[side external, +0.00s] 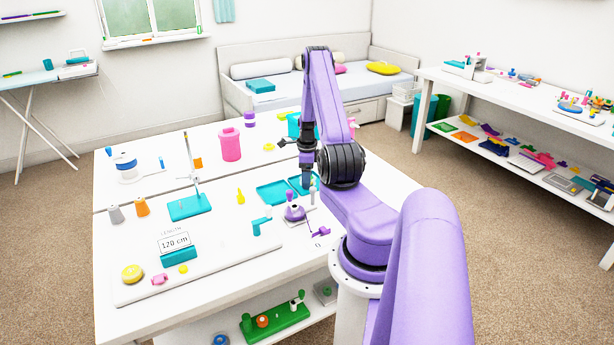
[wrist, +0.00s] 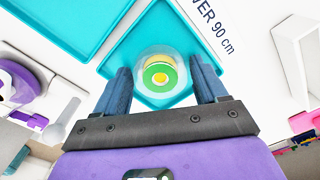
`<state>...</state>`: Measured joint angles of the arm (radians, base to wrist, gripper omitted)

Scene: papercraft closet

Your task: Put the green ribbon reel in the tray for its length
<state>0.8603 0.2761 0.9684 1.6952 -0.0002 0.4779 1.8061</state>
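The green ribbon reel (wrist: 160,76), a clear-flanged disc with a green ring and yellow centre, shows in the wrist view over a teal tray (wrist: 150,22) labelled "...VER 90 cm". It appears to sit in that tray, near the corner closest to me. My gripper (wrist: 162,80) has its blue fingers apart, one on each side of the reel, with small gaps visible. In the side view my gripper (side external: 307,184) points down at the right-hand teal tray (side external: 294,181) and hides the reel. A second teal tray (side external: 272,193) lies to its left. A display (side external: 174,242) reads "120 cm" under "LENGTH".
A purple device (side external: 294,212) stands just in front of the trays. A pink canister (side external: 230,144), a teal-based stand (side external: 188,206) and a yellow cone (side external: 240,196) are farther left. A yellow round reel (side external: 132,273) lies at the board's front left.

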